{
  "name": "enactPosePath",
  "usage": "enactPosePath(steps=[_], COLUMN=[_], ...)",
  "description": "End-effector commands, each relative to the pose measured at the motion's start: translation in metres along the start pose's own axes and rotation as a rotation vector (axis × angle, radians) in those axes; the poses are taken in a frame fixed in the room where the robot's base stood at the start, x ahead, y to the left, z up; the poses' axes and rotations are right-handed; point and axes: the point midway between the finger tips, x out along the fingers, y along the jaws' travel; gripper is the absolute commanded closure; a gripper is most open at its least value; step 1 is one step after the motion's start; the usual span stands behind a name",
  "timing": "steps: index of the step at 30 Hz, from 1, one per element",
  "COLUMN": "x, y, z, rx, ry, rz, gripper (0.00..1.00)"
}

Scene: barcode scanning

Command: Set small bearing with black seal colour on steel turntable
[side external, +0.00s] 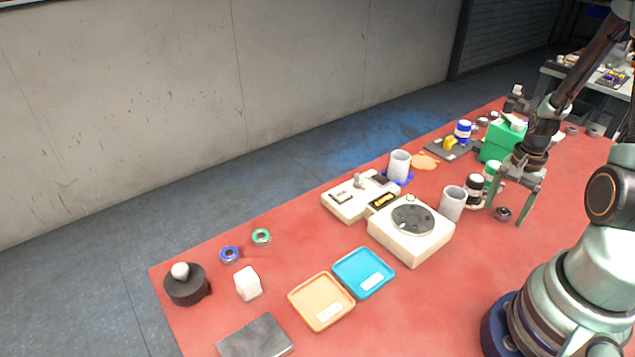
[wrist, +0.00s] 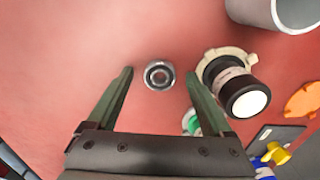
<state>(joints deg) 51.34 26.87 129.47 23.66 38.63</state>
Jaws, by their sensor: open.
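The small bearing with a black seal (wrist: 159,75) lies flat on the red table in the wrist view, between and just beyond my two fingertips. It also shows in the side view (side external: 503,214), just below my gripper (side external: 512,199). In the wrist view my gripper (wrist: 160,72) is open and empty, with one finger on each side of the bearing and not touching it. The steel turntable (side external: 413,218) is a dark round disc on a cream box, to the left of my gripper in the side view. The disc looks bare, with a small green-and-white item at its back edge.
A black bottle with a white cap (wrist: 238,90) stands close to my right finger in the wrist view. A grey cup (side external: 452,204) stands between turntable and bottle. Blue (side external: 229,254) and green (side external: 261,237) bearings lie far left, near orange (side external: 322,301) and blue (side external: 363,272) trays.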

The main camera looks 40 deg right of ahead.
Motion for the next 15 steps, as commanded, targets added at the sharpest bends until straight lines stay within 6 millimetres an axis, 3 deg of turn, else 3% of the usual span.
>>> enactPosePath(steps=[1,6,7,15], x=[-0.0002,-0.0003,-0.0003,-0.0010], y=[0.0000,-0.0001,-0.0001,-0.0002], z=[-0.0001,-0.0001,-0.0001,-0.0003], rx=[0.000,0.000,0.000,0.000], ry=[0.000,0.000,0.000,0.001], rz=[0.000,0.000,0.000,0.000], gripper=[0.27,0.92,1.00,1.00])
